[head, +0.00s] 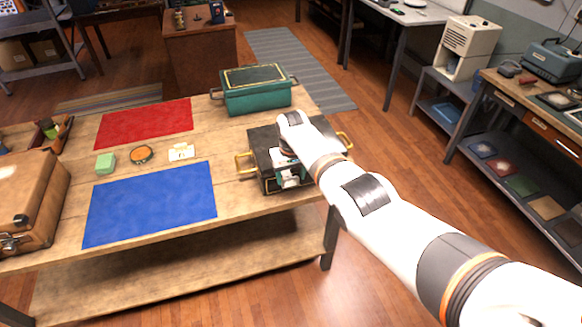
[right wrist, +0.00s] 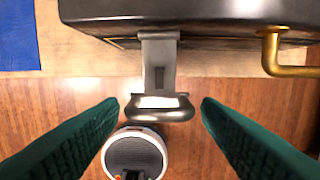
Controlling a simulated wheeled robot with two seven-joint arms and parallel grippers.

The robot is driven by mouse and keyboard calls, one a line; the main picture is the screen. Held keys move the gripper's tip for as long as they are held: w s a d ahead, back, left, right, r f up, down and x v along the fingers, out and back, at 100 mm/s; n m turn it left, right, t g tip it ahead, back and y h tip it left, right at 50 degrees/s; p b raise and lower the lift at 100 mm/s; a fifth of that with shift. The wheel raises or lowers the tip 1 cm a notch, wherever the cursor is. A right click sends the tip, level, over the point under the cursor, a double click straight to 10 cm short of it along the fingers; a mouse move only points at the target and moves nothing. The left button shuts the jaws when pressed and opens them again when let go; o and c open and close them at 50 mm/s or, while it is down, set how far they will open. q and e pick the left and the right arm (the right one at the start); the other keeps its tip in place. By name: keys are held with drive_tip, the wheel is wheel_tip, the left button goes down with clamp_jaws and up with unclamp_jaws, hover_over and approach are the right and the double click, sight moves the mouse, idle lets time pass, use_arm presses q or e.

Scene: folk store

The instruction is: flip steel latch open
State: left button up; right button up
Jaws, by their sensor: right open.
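The steel latch (right wrist: 158,68) hangs from the edge of a black box in the right wrist view, a grey strap with a rounded lip at its lower end. The black box (head: 262,138) has brass handles and stands at the right end of the wooden table in the head view, partly hidden by my right arm. My right gripper (right wrist: 160,106) is open, its two green fingers on either side of the latch's lip, with a gap on each side. In the head view the gripper (head: 287,178) is at the box's front. My left gripper is not in view.
A brass handle (right wrist: 271,52) juts out right of the latch. A teal box (head: 258,98) stands behind the black box. A blue mat (head: 150,203), a red mat (head: 145,123) and a brown case (head: 40,190) lie to the left. Floor is clear before the table.

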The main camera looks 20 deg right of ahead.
sight(291, 178)
wheel_tip(291, 178, up, 6)
drive_tip(key=shift+s+f+p, duration=0.1)
drive_tip(key=shift+f+p, duration=0.1)
drive_tip(key=shift+p, duration=0.35)
wheel_tip(291, 178, up, 6)
drive_tip(key=shift+s+b, duration=0.25)
drive_tip(key=shift+b, duration=0.15)
drive_tip(key=shift+r, duration=0.1)
